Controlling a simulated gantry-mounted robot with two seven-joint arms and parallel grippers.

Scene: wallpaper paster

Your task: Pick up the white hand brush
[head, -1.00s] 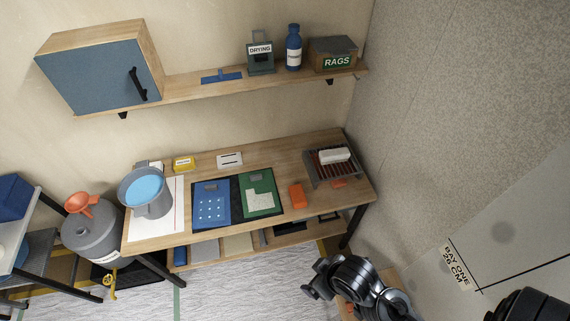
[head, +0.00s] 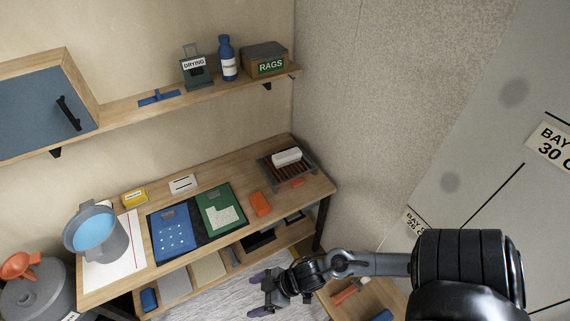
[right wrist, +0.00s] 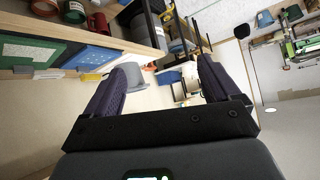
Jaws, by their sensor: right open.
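The white hand brush (head: 286,157) lies on a dark slatted rack (head: 303,175) at the right end of the wooden workbench. My right gripper (head: 258,296) is below and in front of the bench, apart from the brush. In the right wrist view its two dark fingers (right wrist: 160,88) are spread with nothing between them. The brush cannot be made out in the right wrist view. My left gripper is not in view.
The workbench (head: 258,177) also holds an orange block (head: 260,204), a green tray (head: 237,219), a blue tray (head: 163,250) and a grey bucket (head: 115,248). A wall shelf (head: 215,86) runs above. A speckled wall (head: 360,110) stands close at the right.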

